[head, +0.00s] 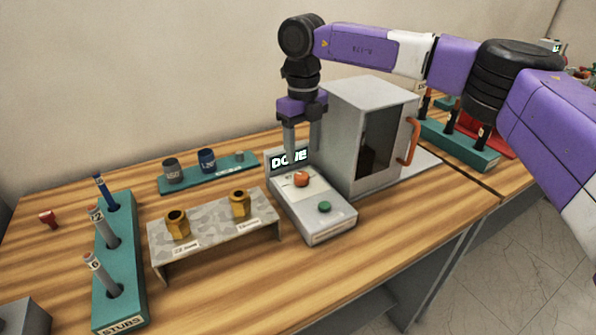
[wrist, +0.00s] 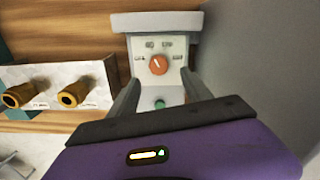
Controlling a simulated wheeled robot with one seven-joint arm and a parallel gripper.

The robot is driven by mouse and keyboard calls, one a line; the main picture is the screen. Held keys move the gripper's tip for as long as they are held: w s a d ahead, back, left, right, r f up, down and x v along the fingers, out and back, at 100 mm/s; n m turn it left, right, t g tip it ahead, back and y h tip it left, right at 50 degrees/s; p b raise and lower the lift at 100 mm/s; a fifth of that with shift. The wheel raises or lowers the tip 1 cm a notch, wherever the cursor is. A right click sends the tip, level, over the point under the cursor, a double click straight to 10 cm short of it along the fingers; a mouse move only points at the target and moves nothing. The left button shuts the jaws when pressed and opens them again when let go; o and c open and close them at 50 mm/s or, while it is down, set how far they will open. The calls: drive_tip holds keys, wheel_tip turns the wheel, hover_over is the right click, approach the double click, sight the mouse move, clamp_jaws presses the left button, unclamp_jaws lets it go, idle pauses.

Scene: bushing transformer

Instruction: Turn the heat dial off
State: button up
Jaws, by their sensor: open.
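The heat dial is an orange-red round knob (head: 301,180) on top of a grey control box (head: 313,222). In the wrist view the dial (wrist: 157,64) shows upper centre, with a pale slanted line on it and small marks around it. A sign at the back of the box (head: 287,158) reads "DONE". A green button (head: 324,207) sits on the box's front part; it also shows in the wrist view (wrist: 160,104). My gripper (head: 303,149) points down above the dial, its fingers apart and empty, apart from the dial. In the wrist view the fingers (wrist: 160,88) show on either side of the box.
A grey cabinet (head: 352,130) with a dark door and orange handle stands close right of the box. A stand with two brass fittings (head: 210,228) is at left. Teal racks (head: 120,250) hold rods and cups (head: 207,160).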

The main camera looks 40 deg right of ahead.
sight(302, 175)
drive_tip(key=shift+a+f+p, duration=0.1)
drive_tip(key=shift+f+p, duration=0.2)
drive_tip(key=shift+f, duration=3.25)
clamp_jaws()
